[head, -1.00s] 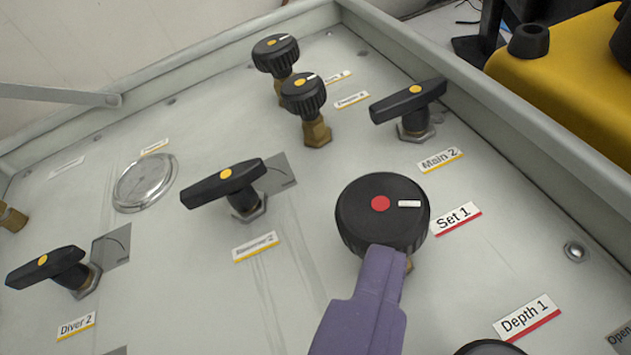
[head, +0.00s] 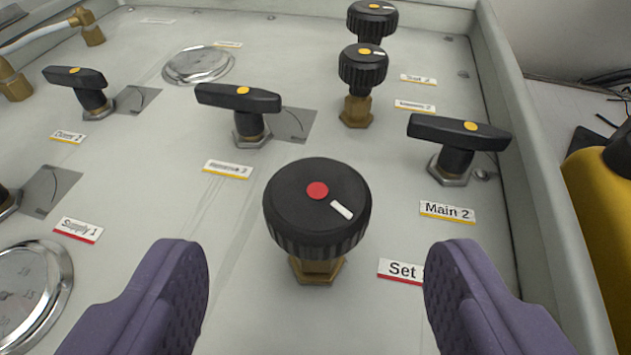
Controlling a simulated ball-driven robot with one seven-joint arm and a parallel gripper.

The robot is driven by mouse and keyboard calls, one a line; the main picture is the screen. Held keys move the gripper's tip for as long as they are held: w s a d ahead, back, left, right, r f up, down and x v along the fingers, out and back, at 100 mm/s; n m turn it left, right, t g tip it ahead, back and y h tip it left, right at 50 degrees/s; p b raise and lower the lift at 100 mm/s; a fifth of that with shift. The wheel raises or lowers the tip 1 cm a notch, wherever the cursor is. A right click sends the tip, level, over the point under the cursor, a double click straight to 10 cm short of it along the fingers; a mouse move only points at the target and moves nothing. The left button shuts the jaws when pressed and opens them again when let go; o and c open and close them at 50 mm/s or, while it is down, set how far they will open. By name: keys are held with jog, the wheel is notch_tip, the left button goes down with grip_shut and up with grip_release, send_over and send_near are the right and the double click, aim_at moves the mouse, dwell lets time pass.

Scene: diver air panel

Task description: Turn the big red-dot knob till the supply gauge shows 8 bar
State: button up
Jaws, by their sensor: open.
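The big black knob with a red dot (head: 317,215) stands on a brass fitting in the middle of the head view, beside a "Set" label (head: 401,271) with a red stripe. Its white mark points to the lower right. My gripper (head: 315,270) is open, its two purple fingers on the near left and right of the knob, apart from it. A round gauge (head: 30,295) is cut off at the lower left, near the "Supply 1" label (head: 78,231). Its needle cannot be read, and I cannot tell whether it is the supply gauge.
Black lever handles with yellow dots stand at left (head: 75,78), behind the knob (head: 238,98) and at right by "Main 2" (head: 459,132). Two smaller yellow-dot knobs (head: 363,67) (head: 372,18) stand behind. A raised panel rim (head: 535,165) runs along the right.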

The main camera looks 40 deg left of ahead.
aim_at(294, 236)
jog(key=shift+x, duration=1.75)
jog(key=c, duration=1.1)
jog(key=shift+s+a+f+m+t+h, duration=0.3)
jog(key=shift+m+t+h, duration=0.15)
jog(key=shift+h, duration=0.25)
jog(key=shift+s+a+r+m+t+h+p, duration=0.1)
jog(key=shift+r+m+t+h+p, duration=0.15)
jog(key=shift+m+h, duration=0.25)
jog(key=shift+a+r+m+t+h+p, duration=0.1)
jog(key=shift+m+t+h+p, duration=0.15)
jog(key=shift+m+h, duration=0.2)
jog(key=shift+o, duration=0.2)
jog(key=shift+m+h+p, duration=0.55)
jog(key=shift+m+p, duration=0.15)
jog(key=shift+p, duration=0.05)
jog(key=shift+d+f+m+t+h, duration=0.1)
jog(key=shift+f+m+t+h, duration=0.05)
jog(key=shift+m+t+h, duration=0.2)
